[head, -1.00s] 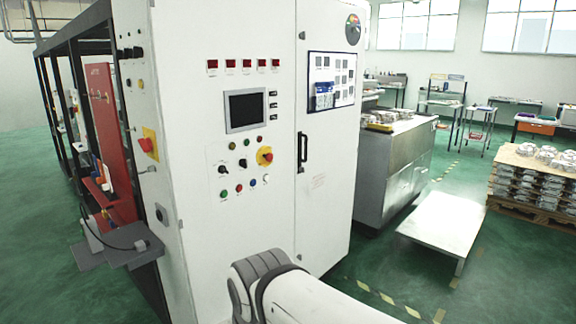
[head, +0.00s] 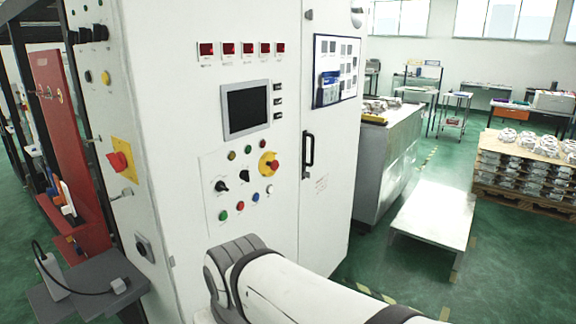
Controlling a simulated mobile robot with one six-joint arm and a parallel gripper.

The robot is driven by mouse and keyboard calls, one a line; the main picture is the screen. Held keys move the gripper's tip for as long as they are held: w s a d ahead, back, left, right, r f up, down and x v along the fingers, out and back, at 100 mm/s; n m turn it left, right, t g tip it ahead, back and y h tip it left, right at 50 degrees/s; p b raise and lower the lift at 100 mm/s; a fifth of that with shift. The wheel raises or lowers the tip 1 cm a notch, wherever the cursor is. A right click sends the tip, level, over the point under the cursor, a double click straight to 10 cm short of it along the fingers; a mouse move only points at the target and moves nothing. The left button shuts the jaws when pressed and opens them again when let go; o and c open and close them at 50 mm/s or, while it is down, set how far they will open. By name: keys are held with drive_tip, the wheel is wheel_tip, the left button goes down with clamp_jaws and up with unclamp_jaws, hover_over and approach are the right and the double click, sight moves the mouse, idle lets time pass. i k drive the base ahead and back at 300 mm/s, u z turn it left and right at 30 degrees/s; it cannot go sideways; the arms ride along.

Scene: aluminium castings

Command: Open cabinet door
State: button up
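A tall white control cabinet (head: 190,100) fills the middle of the head view. Its right-hand door (head: 330,215) looks closed, with a black vertical handle (head: 308,155) near the door's left edge. The left front panel carries a screen (head: 245,110), red displays and several buttons. My arm shows at the bottom, in front of the cabinet's lower part. My gripper is outside the picture, so its place relative to the handle cannot be seen.
A low pale table (head: 432,213) stands on the green floor right of the cabinet. A grey metal bin (head: 388,160) stands behind it. A pallet of castings (head: 525,170) is at the right. A grey shelf with a corded device (head: 90,290) juts out at lower left.

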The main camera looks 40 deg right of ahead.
sight(336, 38)
drive_tip(key=z, duration=1.2)
drive_tip(key=i, duration=0.8)
drive_tip(key=z, duration=0.5)
